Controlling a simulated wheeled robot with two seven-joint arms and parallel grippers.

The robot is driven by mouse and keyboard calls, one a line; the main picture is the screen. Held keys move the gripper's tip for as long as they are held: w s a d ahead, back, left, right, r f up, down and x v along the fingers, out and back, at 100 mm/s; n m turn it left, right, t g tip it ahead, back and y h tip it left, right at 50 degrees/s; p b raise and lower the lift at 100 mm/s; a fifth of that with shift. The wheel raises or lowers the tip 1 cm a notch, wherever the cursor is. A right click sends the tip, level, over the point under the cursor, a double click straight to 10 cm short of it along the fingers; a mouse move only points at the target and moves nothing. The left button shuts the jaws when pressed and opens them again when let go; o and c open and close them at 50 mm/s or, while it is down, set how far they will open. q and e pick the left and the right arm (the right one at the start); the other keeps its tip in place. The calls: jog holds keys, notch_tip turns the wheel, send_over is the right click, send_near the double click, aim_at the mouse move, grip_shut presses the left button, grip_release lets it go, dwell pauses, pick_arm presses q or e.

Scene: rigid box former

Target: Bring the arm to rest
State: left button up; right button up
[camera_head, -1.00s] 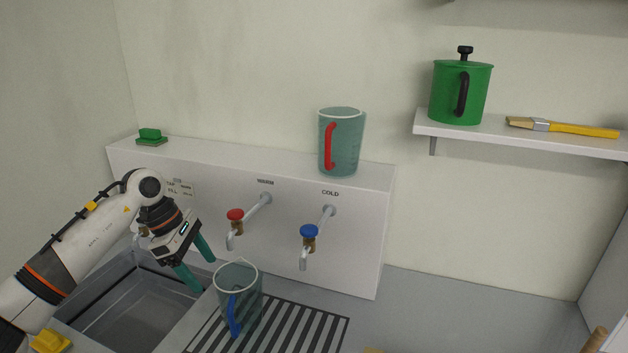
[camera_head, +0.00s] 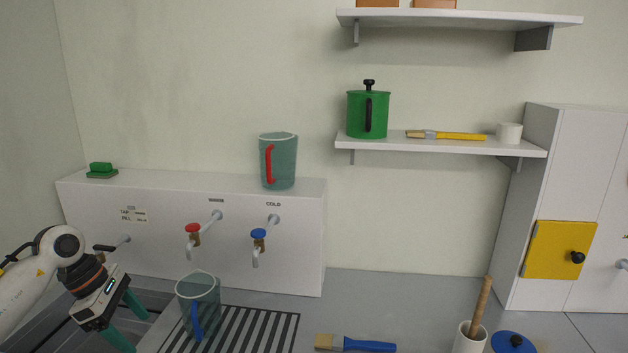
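My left gripper (camera_head: 128,321) comes in from the lower left with teal fingers spread apart and nothing between them. It is over the sink area, left of the jug with the blue handle (camera_head: 199,306) and apart from it. That clear jug stands upright by the striped drain mat (camera_head: 262,328). A jug with a red handle (camera_head: 279,161) stands on top of the white tap panel (camera_head: 300,240). My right gripper is not in view.
The panel has a red tap (camera_head: 193,231) and a blue tap (camera_head: 259,237). A blue-handled brush (camera_head: 355,343), a white pot with a wooden stick (camera_head: 470,338) and a blue lid (camera_head: 512,343) are at the front right. The shelf (camera_head: 440,145) holds a green pot (camera_head: 367,112).

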pick_arm(q)
jog(key=d+n+t+h, duration=0.2)
jog(key=d+h, duration=0.5)
jog(key=d, duration=1)
jog(key=d+r+n+t+h, duration=0.55)
jog(key=n+t, duration=0.55)
jog(key=n, duration=0.3)
jog(key=s+a+f+n+y, duration=0.45)
jog(key=f+n+y, duration=0.4)
jog(key=n, duration=0.55)
jog(key=s+a+f+n+y, duration=0.3)
jog(key=a+f+n+y, duration=0.35)
jog(key=n+y, duration=0.5)
jog(key=s+f+n+g+h, duration=0.1)
jog(key=s+f+n+g, duration=0.25)
jog(key=s, duration=0.35)
jog(key=s+d+f+n+g+h, duration=0.1)
jog(key=s+f+n+g, duration=0.1)
jog(key=s+f+g, duration=0.3)
jog(key=s+f+n+g+h, duration=0.1)
jog(key=s+f+n+g, duration=0.15)
jog(key=s, duration=0.55)
notch_tip(320, 180, down, 26)
jog(key=s, duration=0.2)
jog(key=s+a+f+g, duration=0.1)
jog(key=s+a+f, duration=0.1)
jog(key=s+f, duration=1.4)
jog(key=shift+s+a+f+g, duration=0.15)
jog(key=shift+s+g, duration=0.05)
jog(key=shift+g, duration=0.2)
